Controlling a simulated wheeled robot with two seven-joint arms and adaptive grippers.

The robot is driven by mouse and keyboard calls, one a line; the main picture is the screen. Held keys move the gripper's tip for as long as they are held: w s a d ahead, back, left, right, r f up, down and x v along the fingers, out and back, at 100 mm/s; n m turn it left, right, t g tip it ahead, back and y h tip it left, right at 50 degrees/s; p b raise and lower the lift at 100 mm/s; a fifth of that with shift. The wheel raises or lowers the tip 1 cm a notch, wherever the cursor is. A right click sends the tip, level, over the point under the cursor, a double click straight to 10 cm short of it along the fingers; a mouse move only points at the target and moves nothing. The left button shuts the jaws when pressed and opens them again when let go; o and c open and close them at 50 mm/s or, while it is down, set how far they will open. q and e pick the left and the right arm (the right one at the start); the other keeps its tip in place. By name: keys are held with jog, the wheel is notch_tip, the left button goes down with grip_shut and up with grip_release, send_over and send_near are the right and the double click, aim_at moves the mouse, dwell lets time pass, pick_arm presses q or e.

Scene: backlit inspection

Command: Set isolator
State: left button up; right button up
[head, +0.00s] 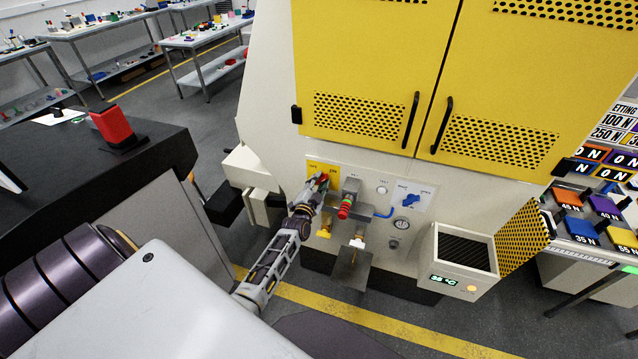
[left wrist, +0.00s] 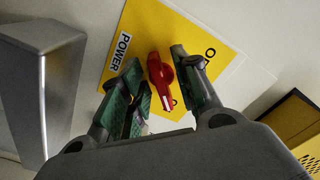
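The isolator is a red rotary handle (left wrist: 160,73) on a yellow plate (left wrist: 196,40) marked POWER; part of the other lettering is hidden by a finger. In the head view the yellow plate (head: 316,166) is at the left of the machine's lower panel, and my gripper mostly covers the handle. My left gripper (left wrist: 163,82) is open, with one green-padded finger on each side of the red handle. Small gaps seem to show beside the handle; contact is not clear. In the head view my left gripper (head: 322,183) is at the plate. My right gripper is not in view.
A box with a display (head: 462,262) juts out at lower right. A dark bench with a red block (head: 113,125) stands at left.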

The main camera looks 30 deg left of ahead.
pick_arm(q)
jog(key=shift+c, duration=0.5)
grip_shut()
jog(key=shift+n, duration=0.4)
jog(key=n+p, duration=0.1)
jog(key=n, duration=0.2)
jog(key=shift+d+n, duration=0.1)
jog(key=shift+n, duration=0.3)
jog(key=n, duration=0.4)
jog(key=shift+d+f+n, duration=0.1)
jog(key=shift+n, duration=0.3)
jog(key=n, duration=0.4)
jog(key=shift+w+d, duration=0.1)
jog(key=n, duration=0.4)
jog(key=shift+d+n, duration=0.1)
jog(key=shift+n, duration=0.2)
